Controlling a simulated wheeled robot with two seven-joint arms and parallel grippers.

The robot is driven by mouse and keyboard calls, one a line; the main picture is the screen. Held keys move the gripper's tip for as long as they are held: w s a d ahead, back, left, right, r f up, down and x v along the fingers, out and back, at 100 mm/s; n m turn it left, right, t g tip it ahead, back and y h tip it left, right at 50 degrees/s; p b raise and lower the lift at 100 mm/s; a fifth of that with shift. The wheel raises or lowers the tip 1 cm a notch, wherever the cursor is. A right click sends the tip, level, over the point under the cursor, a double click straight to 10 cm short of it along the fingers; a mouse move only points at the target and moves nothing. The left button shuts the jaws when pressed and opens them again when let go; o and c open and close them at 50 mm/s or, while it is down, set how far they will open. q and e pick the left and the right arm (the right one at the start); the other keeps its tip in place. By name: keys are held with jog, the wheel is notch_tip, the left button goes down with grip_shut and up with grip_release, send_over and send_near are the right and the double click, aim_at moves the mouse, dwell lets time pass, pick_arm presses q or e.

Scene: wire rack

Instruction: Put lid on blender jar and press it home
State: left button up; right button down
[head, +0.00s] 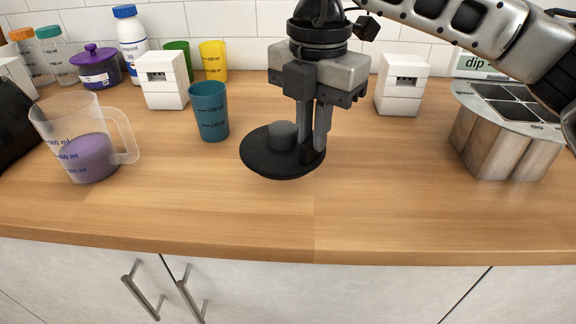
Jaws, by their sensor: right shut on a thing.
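A dark round lid (262,160) with a raised grey knob (282,136) on top is in the middle of the head view. My right gripper (314,146) points down and is shut on the lid at its right side, beside the knob. I cannot tell how far the lid is above the counter. A clear jar with a handle (70,125) stands upright at the left, open at the top, with purple contents and volume marks. The lid is well to the right of the jar, apart from it. My left gripper is not in view.
A teal cup (209,112) stands between jar and lid. White blocks (162,80) (398,84), a purple lidded pot (97,66), bottles and cups line the back. A metal container (505,135) stands right. The wooden counter (300,215) is clear in front.

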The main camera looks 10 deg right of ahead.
jog(key=shift+r+p, duration=1.6)
jog(key=shift+r, duration=0.9)
